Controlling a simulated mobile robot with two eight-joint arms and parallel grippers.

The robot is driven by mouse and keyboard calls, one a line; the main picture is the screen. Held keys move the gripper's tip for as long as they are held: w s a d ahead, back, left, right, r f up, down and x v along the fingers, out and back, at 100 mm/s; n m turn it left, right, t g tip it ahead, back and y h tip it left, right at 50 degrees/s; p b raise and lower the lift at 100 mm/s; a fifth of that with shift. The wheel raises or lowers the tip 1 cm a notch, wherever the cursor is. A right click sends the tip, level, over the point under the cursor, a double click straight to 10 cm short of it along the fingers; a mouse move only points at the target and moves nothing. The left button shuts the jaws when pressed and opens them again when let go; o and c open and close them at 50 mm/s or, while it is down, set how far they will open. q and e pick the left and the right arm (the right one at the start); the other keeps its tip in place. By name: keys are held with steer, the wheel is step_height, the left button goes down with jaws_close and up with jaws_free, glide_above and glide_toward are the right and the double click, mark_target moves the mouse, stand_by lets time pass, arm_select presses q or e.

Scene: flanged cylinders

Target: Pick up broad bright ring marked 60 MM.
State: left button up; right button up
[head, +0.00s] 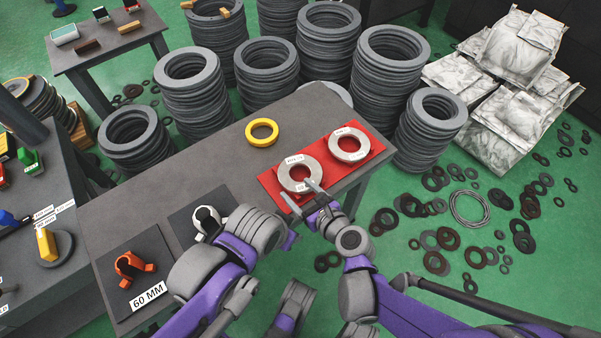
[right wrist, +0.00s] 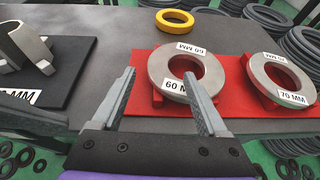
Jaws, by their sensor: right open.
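The broad bright ring marked 60 MM (head: 285,176) is the nearer-left of two silver rings on a red mat (head: 268,182). In the right wrist view this ring (right wrist: 217,72) rests on a red support, with one 60 MM label at its near edge and another at its far edge. My right gripper (head: 297,189) is open and empty at the ring's near side.
A second silver ring, marked 70 MM (right wrist: 300,76), sits to the right on the red mat. A yellow ring (head: 262,141) lies behind on the grey table (head: 205,165). Grey and orange flanged parts (head: 131,263) stand on dark pads at left. Stacked dark rings (head: 193,100) surround the table's back.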

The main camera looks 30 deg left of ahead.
mark_target(287, 182)
steer(key=x, duration=0.4)
steer(key=shift+s+b, duration=0.1)
steer(key=shift+b, duration=0.25)
steer(key=shift+s+d, duration=0.1)
jaws_close()
stand_by(0.8)
